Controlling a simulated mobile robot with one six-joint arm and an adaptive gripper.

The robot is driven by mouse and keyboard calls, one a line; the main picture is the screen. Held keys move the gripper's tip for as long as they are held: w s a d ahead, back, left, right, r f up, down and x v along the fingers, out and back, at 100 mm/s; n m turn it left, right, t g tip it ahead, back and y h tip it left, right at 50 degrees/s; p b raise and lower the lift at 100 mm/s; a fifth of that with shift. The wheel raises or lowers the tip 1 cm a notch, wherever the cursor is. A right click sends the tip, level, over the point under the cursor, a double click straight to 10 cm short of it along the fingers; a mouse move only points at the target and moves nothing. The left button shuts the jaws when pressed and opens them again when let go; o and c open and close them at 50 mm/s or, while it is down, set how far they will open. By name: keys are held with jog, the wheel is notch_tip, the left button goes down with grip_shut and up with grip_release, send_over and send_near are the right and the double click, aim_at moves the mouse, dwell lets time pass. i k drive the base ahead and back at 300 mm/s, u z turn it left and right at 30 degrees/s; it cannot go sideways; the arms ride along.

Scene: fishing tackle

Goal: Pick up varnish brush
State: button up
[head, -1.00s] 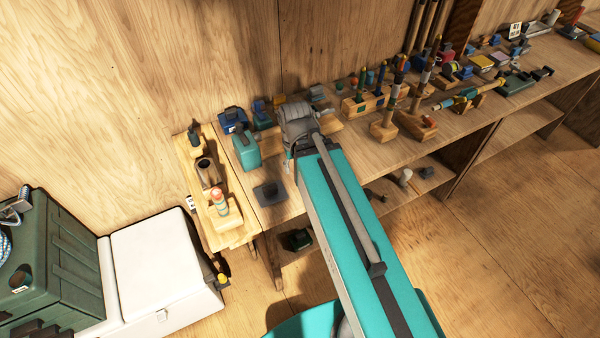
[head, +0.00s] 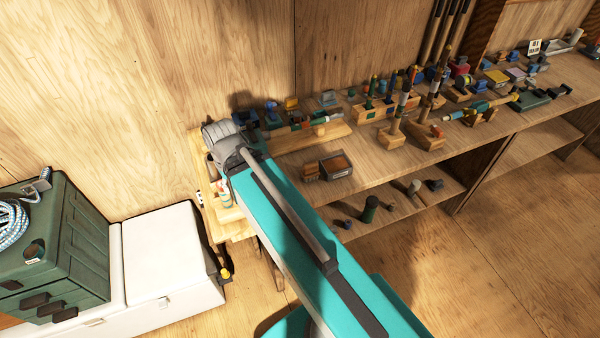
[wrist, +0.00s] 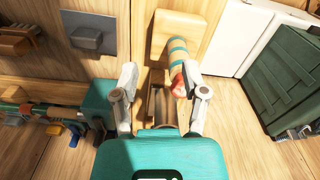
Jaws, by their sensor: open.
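I cannot pick out the varnish brush with certainty. In the wrist view my gripper (wrist: 160,73) is open, with its two fingers apart and nothing held. Beneath it is a narrow wooden shelf. A brown cylinder (wrist: 160,108) shows between the fingers, partly hidden by my palm. A teal-and-white striped, red-tipped piece (wrist: 178,62) stands beside the right fingertip on a wooden block (wrist: 182,28). In the head view the striped piece (head: 224,190) shows beside my arm; my fingers are hidden there.
A teal box (wrist: 95,103) stands close to the left finger. A grey square plate (wrist: 92,38) lies beyond it. The green case (head: 75,240) and white box (head: 160,255) stand at left. The workbench (head: 350,190) holds rods, tools and a small brown-topped tray (head: 336,165).

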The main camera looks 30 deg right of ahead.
aim_at(310, 171)
jog(key=u, duration=1.55)
jog(key=k, duration=0.6)
jog(key=z, duration=2)
